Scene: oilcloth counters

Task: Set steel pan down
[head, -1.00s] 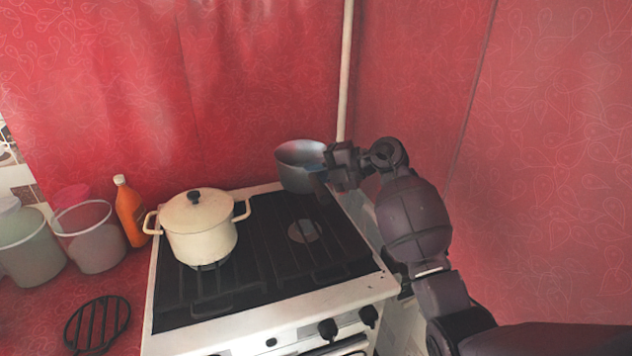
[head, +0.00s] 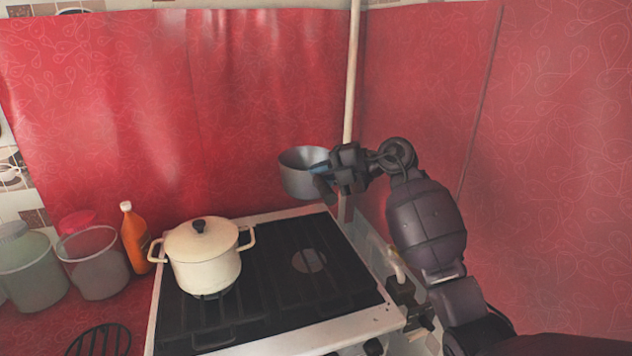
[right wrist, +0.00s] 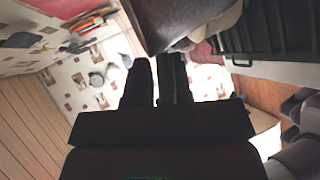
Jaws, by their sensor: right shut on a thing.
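The steel pan (head: 300,178) is a grey, open, round pan. In the head view it hangs in the air above the back right of the stove (head: 262,290), in front of the red wall. My right gripper (head: 326,175) is shut on the pan at its right side, and its fingers hide most of the grip. In the right wrist view, my right gripper's dark fingers (right wrist: 157,80) are close together, and a grey-brown surface beyond them looks like the pan's side (right wrist: 165,22). My left gripper is not in view.
A cream lidded pot (head: 203,262) stands on the stove's left side. The right burner (head: 309,261) is bare. An orange bottle (head: 134,240) and clear bins (head: 95,265) stand left of the stove. A pale pipe (head: 352,75) runs up the wall corner close behind my right gripper.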

